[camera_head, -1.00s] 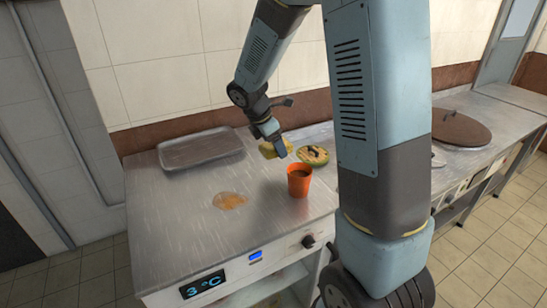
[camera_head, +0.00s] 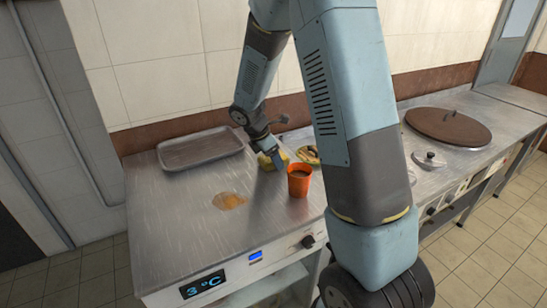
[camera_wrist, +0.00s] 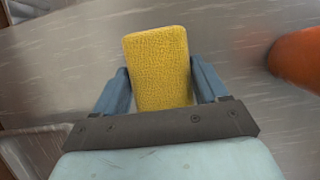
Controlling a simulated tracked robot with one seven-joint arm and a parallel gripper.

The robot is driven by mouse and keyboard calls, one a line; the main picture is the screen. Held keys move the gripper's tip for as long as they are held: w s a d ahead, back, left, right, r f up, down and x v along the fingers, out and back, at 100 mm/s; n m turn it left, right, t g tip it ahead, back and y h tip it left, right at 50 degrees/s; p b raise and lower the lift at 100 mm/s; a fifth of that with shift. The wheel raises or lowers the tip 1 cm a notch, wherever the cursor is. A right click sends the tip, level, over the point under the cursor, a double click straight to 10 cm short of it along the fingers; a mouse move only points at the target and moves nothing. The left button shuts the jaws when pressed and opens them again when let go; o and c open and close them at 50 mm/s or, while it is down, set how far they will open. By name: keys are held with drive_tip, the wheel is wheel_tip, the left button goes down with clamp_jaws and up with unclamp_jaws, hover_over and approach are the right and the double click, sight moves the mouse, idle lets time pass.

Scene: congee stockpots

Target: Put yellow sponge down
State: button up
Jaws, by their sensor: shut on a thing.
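The yellow sponge (camera_wrist: 160,65) is between the two blue fingers of my gripper (camera_wrist: 162,88) in the wrist view, and the gripper is shut on it. In the head view the sponge (camera_head: 265,162) is partly hidden by my gripper (camera_head: 274,157). It is low over the steel counter (camera_head: 185,215), behind and left of the orange cup. I cannot tell whether the sponge touches the counter.
The orange cup (camera_head: 299,181) stands close to the right of my gripper. A round board-like item (camera_head: 308,155) lies behind it. A metal tray (camera_head: 200,150) is at the back left. An orange-brown spill (camera_head: 230,201) lies on the counter's open middle. A large brown lid (camera_head: 448,127) is far right.

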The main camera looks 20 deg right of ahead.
drive_tip(key=shift+s+f, duration=0.15)
drive_tip(key=shift+f, duration=0.15)
